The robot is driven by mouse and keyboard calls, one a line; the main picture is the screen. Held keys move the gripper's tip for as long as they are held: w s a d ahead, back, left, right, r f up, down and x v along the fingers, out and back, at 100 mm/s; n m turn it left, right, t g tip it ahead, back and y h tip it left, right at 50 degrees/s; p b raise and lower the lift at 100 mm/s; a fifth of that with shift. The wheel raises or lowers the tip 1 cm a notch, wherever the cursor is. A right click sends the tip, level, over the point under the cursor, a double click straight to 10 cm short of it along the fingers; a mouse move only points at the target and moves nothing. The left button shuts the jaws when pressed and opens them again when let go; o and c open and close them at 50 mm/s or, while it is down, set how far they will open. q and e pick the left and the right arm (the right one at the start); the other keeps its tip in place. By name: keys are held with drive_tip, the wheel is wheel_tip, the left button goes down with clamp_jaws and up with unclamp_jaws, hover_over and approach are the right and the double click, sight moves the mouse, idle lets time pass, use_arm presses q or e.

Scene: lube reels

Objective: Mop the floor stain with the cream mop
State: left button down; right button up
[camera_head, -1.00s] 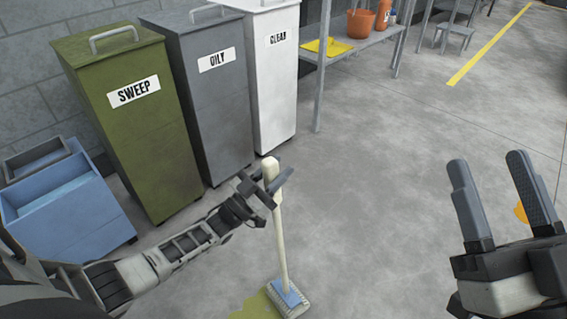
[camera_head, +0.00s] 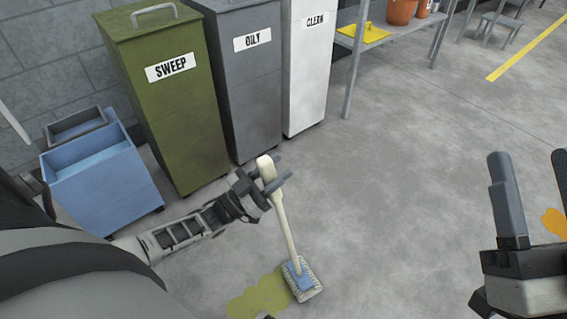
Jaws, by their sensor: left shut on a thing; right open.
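The cream mop (camera_head: 284,224) stands tilted on the floor in the head view. Its head (camera_head: 302,279), with a blue top and pale fringe, rests at the right edge of a yellow-green stain (camera_head: 261,297). My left gripper (camera_head: 274,178) is shut on the mop's handle near its top end. My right gripper (camera_head: 532,195) is open and empty at the right, above the floor and away from the mop.
A green SWEEP bin (camera_head: 175,115), a grey OILY bin (camera_head: 245,95) and a white CLEAN bin (camera_head: 306,80) line the wall. A blue cart (camera_head: 105,185) stands left. An orange patch (camera_head: 555,221) lies behind my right gripper. The middle floor is clear.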

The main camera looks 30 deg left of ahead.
use_arm(q)
drive_tip(key=shift+g+y, duration=0.3)
drive_tip(key=shift+g, duration=0.3)
drive_tip(key=v, duration=0.2)
drive_tip(key=f+p+v, duration=0.1)
drive_tip(key=v, duration=0.2)
drive_tip(key=shift+s+d+f, duration=0.1)
drive_tip(key=shift+s+f, duration=0.1)
drive_tip(key=m+g+p, duration=0.1)
drive_tip(key=p, duration=0.2)
approach(264, 184)
drive_tip(key=shift+s+a+r, duration=1.05)
drive_tip(key=shift+s+a, duration=0.05)
drive_tip(key=shift+s, duration=0.6)
drive_tip(key=s+a+g+p, duration=0.1)
drive_tip(key=s+a+p, duration=0.1)
drive_tip(key=s, duration=1)
drive_tip(key=shift+f+m+y, duration=0.3)
drive_tip(key=shift+f+y, duration=0.1)
drive_tip(key=shift+s+d+r+p, duration=0.1)
drive_tip(key=shift+p, duration=0.25)
